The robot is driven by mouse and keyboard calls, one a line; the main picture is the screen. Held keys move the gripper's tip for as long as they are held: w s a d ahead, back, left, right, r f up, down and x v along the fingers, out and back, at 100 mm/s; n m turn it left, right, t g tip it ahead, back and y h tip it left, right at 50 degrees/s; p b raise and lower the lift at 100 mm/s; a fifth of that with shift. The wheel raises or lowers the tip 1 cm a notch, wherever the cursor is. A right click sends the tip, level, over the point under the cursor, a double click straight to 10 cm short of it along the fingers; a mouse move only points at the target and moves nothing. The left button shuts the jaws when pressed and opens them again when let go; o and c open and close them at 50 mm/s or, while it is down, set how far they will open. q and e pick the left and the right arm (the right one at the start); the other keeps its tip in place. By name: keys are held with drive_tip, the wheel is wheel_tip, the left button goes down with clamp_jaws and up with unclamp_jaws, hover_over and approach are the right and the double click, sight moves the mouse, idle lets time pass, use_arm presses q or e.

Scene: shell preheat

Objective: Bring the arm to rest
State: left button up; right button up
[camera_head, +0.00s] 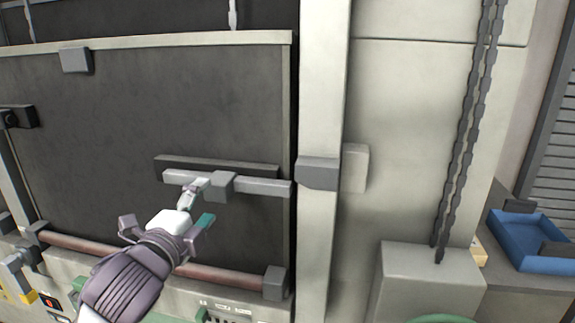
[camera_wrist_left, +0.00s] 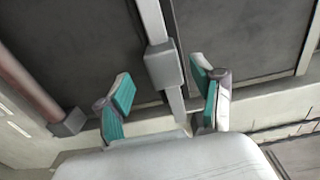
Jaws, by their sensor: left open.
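My left gripper (camera_head: 196,206) is in front of a large dark furnace-like door (camera_head: 110,115), close to the grey latch bar (camera_head: 255,187) on it. Its teal-padded fingers are spread apart and hold nothing. In the left wrist view the gripper (camera_wrist_left: 160,88) shows its two fingers wide apart, and the bar with its grey block (camera_wrist_left: 163,66) appears in the gap between them. I cannot tell whether a finger touches the bar. The bar's right end lies near a grey catch (camera_head: 318,173) on the pale post. My right gripper is not in view.
A reddish-brown rail (camera_head: 150,258) runs along the door's lower edge. A chain (camera_head: 468,130) hangs at the right above a pale box (camera_head: 430,280). A blue tray (camera_head: 530,240) stands at the far right. Small controls (camera_head: 48,300) sit at the lower left.

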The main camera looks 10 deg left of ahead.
use_arm(q)
drive_tip(key=s+d+f+n+g, duration=0.1)
drive_tip(key=s+f+n+g, duration=0.3)
drive_tip(key=f, duration=0.8)
drive_tip(key=s+d+f+n+g, duration=0.1)
drive_tip(key=s+f+n+g, duration=0.25)
drive_tip(key=f, duration=0.75)
drive_tip(key=s+d+f+n+g, duration=0.1)
drive_tip(key=s+f+n+g, duration=0.25)
drive_tip(key=s+f, duration=0.45)
drive_tip(key=s+d+f+n+g, duration=0.1)
drive_tip(key=s+f+n+g, duration=0.35)
drive_tip(key=s, duration=0.65)
wheel_tip(320, 180, down, 34)
drive_tip(key=s+b, duration=0.3)
drive_tip(key=b, duration=0.2)
drive_tip(key=s+a+f+g+b, duration=0.1)
drive_tip(key=s+a+f+b, duration=0.2)
drive_tip(key=s+f, duration=1.3)
wheel_tip(320, 180, down, 4)
drive_tip(key=shift+r+y+b, duration=0.25)
drive_tip(key=shift+y+b, duration=0.05)
drive_tip(key=shift+b, duration=0.1)
